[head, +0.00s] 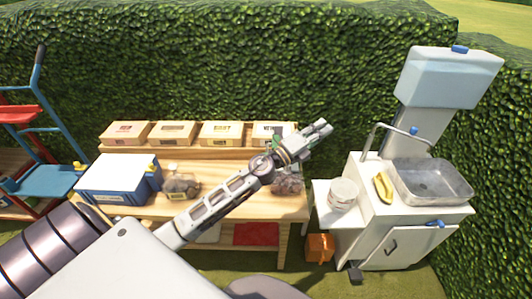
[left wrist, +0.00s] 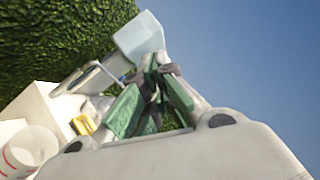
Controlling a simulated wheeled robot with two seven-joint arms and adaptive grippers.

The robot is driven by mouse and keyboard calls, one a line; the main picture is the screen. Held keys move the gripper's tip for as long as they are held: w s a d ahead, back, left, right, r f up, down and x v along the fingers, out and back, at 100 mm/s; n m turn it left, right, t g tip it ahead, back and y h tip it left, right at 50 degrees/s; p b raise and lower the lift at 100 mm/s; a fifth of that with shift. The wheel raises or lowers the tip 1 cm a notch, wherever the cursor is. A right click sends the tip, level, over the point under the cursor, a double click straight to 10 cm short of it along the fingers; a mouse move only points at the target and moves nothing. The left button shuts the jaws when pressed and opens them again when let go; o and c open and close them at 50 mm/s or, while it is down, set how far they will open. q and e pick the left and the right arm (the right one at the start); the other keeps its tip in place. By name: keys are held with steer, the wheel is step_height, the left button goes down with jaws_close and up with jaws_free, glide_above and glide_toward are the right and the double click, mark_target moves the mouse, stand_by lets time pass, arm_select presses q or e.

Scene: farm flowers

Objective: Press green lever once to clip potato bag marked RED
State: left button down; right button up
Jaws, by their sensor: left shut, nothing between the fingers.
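My left gripper (head: 321,129) reaches in from the lower left, above the right end of the wooden table, shut with nothing held. In the left wrist view its fingers (left wrist: 157,70) meet in front of the sink unit. One clear potato bag (head: 181,186) stands on the table left of my arm. A second bag (head: 288,184) sits at the table's right end, partly behind my arm. No RED marking is readable on either bag. A small green part (head: 276,142) shows beside my gripper; I cannot tell whether it is the lever. My right gripper is not in view.
Several labelled boxes (head: 172,133) line the raised back shelf. A blue-and-white crate (head: 118,180) stands on the table's left. A white sink unit (head: 405,235) with a metal basin (head: 432,181) stands right. A hedge (head: 250,70) closes the back.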

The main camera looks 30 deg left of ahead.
arm_select(q)
steer(key=w+a+f+m+g+y, duration=0.35)
steer(key=a+f+m+g, duration=0.35)
steer(key=m+g, duration=0.7)
steer(key=a+m+t+y, duration=0.1)
steer(key=a+y, duration=0.4)
steer(key=a, duration=0.9)
steer(key=shift+w+a+m+y, duration=0.15)
steer(key=shift+a+m+y, duration=0.15)
steer(key=shift+m, duration=0.6)
steer(key=shift+f, duration=0.1)
